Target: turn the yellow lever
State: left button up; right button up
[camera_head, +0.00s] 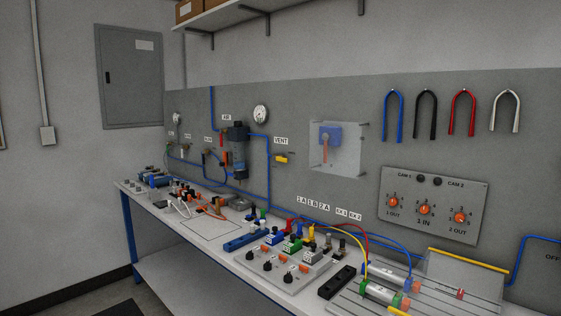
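A small yellow lever (281,158) is on the grey back panel, just below the "VENT" label (281,141). It lies roughly level, to the right of the blue air line and the dark blue filter unit (237,152). It is small in the view, so its exact setting is hard to tell. Neither of my grippers is in view, and nothing touches the lever.
A long workbench (152,257) runs along the panel, with valve blocks (290,258), coloured hoses and cylinders (385,291) on it. A clear cover (349,160) encloses an orange-handled blue switch. A knob panel (433,206) is at right. Open air lies before the lever.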

aim_at(275, 157)
jog(key=i+j, duration=0.15)
jog(key=j, duration=0.25)
jog(key=i+j+z, duration=0.1)
jog(key=j, duration=0.25)
jog(key=i+j, duration=0.2)
jog(key=j, duration=0.2)
jog(key=i+j+z, duration=0.1)
jog(key=j, duration=0.3)
jog(key=i+j, duration=0.15)
jog(key=j, duration=0.2)
